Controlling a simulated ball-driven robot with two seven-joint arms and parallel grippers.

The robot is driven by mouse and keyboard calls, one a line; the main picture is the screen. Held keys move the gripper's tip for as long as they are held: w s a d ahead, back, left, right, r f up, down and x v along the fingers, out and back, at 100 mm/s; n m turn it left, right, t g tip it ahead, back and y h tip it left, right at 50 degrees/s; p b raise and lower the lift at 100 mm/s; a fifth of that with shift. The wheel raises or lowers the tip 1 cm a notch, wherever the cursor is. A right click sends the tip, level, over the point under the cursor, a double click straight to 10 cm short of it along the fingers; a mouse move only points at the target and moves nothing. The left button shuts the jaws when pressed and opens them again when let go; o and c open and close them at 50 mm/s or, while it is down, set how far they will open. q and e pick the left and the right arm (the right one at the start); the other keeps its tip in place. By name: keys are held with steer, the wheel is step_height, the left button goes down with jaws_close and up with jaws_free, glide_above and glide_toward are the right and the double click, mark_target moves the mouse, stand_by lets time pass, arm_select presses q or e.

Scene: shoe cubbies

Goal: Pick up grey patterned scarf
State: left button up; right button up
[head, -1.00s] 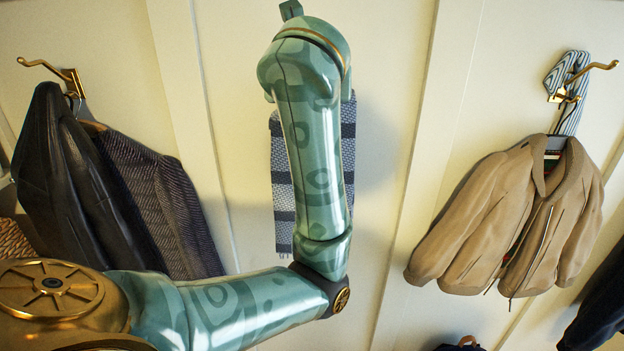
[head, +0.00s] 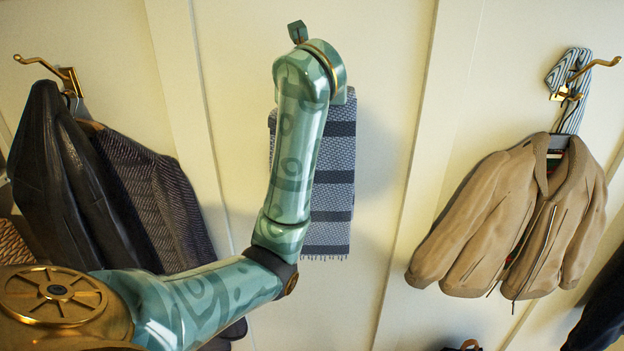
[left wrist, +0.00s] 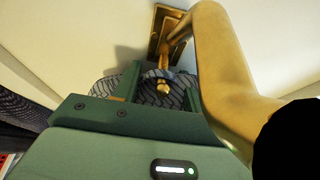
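The grey patterned scarf (head: 331,185) with dark cross bands and a fringed lower end hangs against the cream wall in the middle of the head view. My left arm covers its left side and top. In the left wrist view the scarf (left wrist: 160,93) is draped at a brass hook (left wrist: 163,84). My left gripper (left wrist: 161,78) has its green fingers apart, one on each side of the scarf and the hook tip. Whether they touch the cloth cannot be told. In the head view its fingertips are hidden. My right gripper is not in view.
A black jacket (head: 68,185) and a dark knitted garment (head: 160,195) hang at the left. A tan jacket (head: 500,225) and a blue-striped cloth (head: 568,75) hang on a brass hook (head: 598,64) at the right. Bare wall lies between the scarf and tan jacket.

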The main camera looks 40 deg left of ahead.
arm_select(q)
jaws_close()
